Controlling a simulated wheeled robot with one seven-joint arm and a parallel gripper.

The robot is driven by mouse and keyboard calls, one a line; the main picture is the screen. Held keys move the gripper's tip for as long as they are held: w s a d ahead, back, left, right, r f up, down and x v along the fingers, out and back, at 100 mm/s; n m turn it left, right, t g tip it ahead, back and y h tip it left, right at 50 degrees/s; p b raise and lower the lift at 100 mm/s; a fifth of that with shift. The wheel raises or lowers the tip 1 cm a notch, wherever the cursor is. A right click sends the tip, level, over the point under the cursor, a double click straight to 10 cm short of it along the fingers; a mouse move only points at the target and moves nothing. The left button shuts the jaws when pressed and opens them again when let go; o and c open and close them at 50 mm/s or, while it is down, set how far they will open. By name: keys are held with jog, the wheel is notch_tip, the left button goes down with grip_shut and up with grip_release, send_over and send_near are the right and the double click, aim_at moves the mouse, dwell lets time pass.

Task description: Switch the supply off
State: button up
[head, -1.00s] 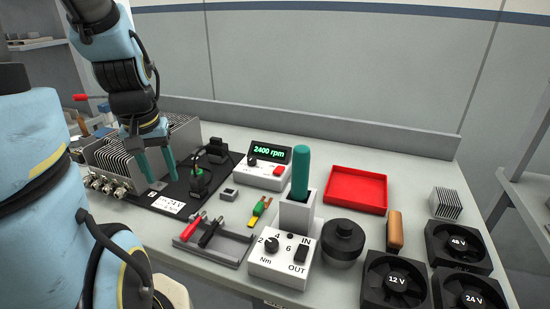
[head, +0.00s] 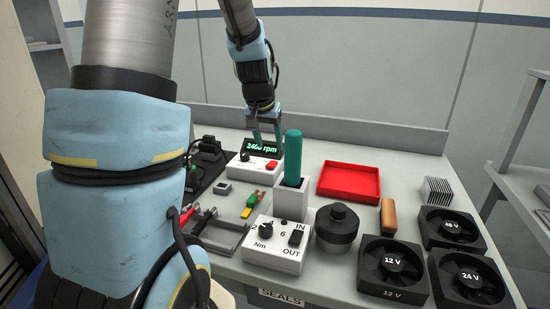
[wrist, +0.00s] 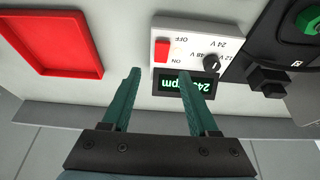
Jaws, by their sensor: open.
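The supply (head: 255,170) is a white box with a black display, lit green and reading 2400 rpm in the head view, at the back of the bench. Its red switch (head: 272,164) shows in the wrist view (wrist: 162,50) beside the OFF and ON labels; which way it is set I cannot tell. A black knob (wrist: 211,62) with voltage marks is on the same face. My gripper (head: 267,137) is open and empty, its teal fingers over the display end of the supply. In the wrist view the fingers (wrist: 160,76) point towards the switch, apart from it.
A red tray (head: 350,181) lies right of the supply. A teal-handled tool (head: 293,158) stands upright in a white holder in front. A black board with modules (head: 208,160) lies to the left. Several fans (head: 391,262) sit at the front right.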

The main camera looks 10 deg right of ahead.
aim_at(273, 162)
jog(key=p+x, duration=0.1)
jog(key=x, duration=0.6)
jog(key=shift+a, duration=0.1)
grip_shut()
dwell(0.3)
